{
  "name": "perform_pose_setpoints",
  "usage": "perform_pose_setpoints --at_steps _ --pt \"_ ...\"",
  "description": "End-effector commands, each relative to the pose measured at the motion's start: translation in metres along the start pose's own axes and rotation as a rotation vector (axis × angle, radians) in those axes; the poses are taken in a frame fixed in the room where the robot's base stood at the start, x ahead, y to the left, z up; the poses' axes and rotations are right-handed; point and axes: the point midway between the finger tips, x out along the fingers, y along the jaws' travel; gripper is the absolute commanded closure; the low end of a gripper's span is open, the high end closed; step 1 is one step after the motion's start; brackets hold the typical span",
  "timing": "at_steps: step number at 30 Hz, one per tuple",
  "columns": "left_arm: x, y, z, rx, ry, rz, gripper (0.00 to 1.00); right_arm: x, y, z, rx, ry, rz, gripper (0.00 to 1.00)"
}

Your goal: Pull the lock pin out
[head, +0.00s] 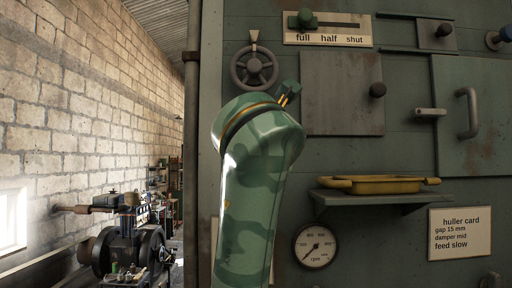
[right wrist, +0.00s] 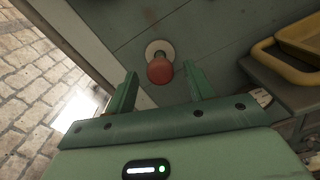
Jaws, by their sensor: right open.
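A red rounded knob (right wrist: 160,70), which looks like the lock pin's handle, sticks out of a pale round plate (right wrist: 159,50) on the grey-green panel in the right wrist view. My right gripper (right wrist: 160,75) is open. Its two green fingers stand on either side of the knob in the picture, with a gap on each side. I cannot tell how deep the knob sits between them. In the head view my green arm (head: 255,190) rises in front of the panel, and the knob does not show. My left gripper is not in view.
A yellow tray (head: 375,185) sits on a shelf (head: 350,198) right of my arm; it also shows in the right wrist view (right wrist: 285,72). A handwheel (head: 254,68), a gauge (head: 316,246) and a slide lever (head: 303,19) are on the panel. A brick wall (head: 80,120) stands left.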

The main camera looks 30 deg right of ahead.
Motion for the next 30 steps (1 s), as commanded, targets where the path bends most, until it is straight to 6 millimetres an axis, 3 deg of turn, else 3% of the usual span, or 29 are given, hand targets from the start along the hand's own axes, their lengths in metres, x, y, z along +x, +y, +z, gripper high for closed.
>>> perform_pose_setpoints --at_steps 12,16,18,21,30 --pt "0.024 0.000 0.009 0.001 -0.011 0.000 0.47 -0.106 0.000 -0.001 0.004 -0.006 0.006 0.47" --pt "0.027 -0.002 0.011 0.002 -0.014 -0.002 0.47 -0.133 0.000 0.000 0.005 -0.007 0.006 0.47" --pt "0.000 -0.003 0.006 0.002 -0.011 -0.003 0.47 -0.135 0.004 0.008 -0.001 -0.005 -0.002 0.47" --pt "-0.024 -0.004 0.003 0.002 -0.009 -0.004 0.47 -0.140 0.005 0.010 -0.002 -0.010 -0.008 0.47" --pt "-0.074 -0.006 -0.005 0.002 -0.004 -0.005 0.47 -0.154 0.004 0.006 -0.003 -0.006 -0.004 0.47"
